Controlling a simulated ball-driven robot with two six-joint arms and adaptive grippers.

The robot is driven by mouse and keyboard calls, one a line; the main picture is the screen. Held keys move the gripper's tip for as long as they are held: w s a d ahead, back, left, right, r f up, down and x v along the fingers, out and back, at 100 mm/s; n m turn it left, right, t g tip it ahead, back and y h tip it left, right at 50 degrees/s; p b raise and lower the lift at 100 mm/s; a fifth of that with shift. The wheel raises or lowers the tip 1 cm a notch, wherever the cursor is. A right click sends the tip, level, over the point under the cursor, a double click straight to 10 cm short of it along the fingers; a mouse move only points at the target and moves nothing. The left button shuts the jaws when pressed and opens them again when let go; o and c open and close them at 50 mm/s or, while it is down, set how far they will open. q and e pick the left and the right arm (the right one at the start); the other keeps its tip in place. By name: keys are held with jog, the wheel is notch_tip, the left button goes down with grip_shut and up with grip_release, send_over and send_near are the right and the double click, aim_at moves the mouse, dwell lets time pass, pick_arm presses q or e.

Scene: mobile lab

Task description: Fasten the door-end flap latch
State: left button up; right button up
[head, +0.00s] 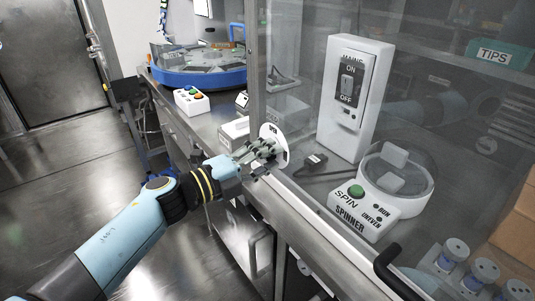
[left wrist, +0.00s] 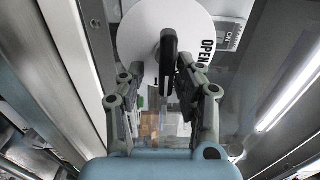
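The latch is a white round disc (head: 281,142) on the edge of the clear enclosure, with a black lever across it. In the left wrist view the disc (left wrist: 141,22) carries the word OPEN at its right side, and the black lever (left wrist: 168,50) points down toward my palm. My left gripper (head: 259,152) is at the disc. In the left wrist view its two fingers (left wrist: 160,78) stand apart, one on each side of the lever's lower end. The right finger is close to the lever, and I cannot tell if it touches. My right gripper is not in view.
Behind the clear panel stand a white mains switch box (head: 355,125) and a white spinner (head: 352,217) with a green button. A black handle (head: 397,277) is at the front right. A button box (head: 191,101) and a blue-rimmed round device (head: 198,78) are farther back. The floor at left is clear.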

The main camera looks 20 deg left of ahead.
pick_arm(q)
jog(key=shift+o, duration=0.3)
jog(key=shift+r, duration=0.15)
jog(key=v, duration=1.2)
jog(key=s+a+f+n+g+y+b, duration=0.1)
jog(key=s+a+f+n+y, duration=0.2)
jog(key=s+f+n, duration=0.55)
jog(key=s+a+f+n+g+y+b, duration=0.1)
jog(key=s+a+f+n+g+y, duration=0.2)
jog(key=f, duration=1.1)
jog(key=s+a+f+n+y+b, duration=0.15)
jog(key=s+f+n+y, duration=0.3)
jog(key=f, duration=0.75)
jog(key=s+f+n+g, duration=0.4)
jog(key=s+f, duration=0.2)
jog(key=s, duration=0.7)
jog(key=s+a+f+n+g+y, duration=0.1)
jog(key=s+f+n+g, duration=0.4)
jog(key=s, duration=0.9)
jog(key=shift+a+f+n, duration=0.3)
jog(key=shift+f, duration=0.35)
